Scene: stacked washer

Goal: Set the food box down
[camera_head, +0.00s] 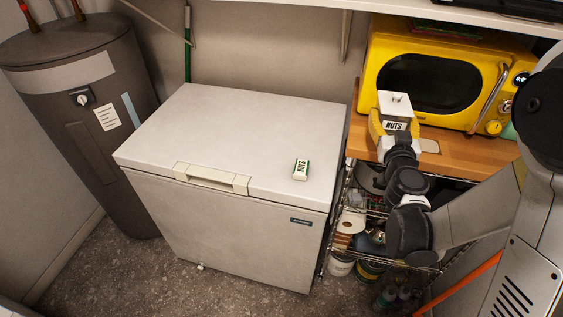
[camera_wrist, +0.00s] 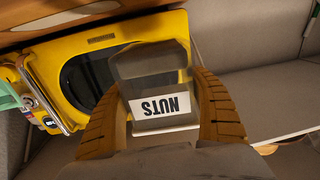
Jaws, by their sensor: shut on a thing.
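The food box (camera_head: 395,106) is a pale box with a white label reading NUTS. My gripper (camera_head: 394,126), with yellow fingers, is shut on it, in front of the yellow microwave and over the wooden shelf top. In the wrist view the box (camera_wrist: 155,90) sits between the two ridged yellow fingers of my gripper (camera_wrist: 160,110), its label upside down. I cannot tell from the head view whether the box's underside touches anything; the gripper hides it.
A yellow microwave (camera_head: 440,85) stands on a wooden top (camera_head: 462,150) over a wire rack with several goods. A dark tank (camera_head: 85,120) stands far left.

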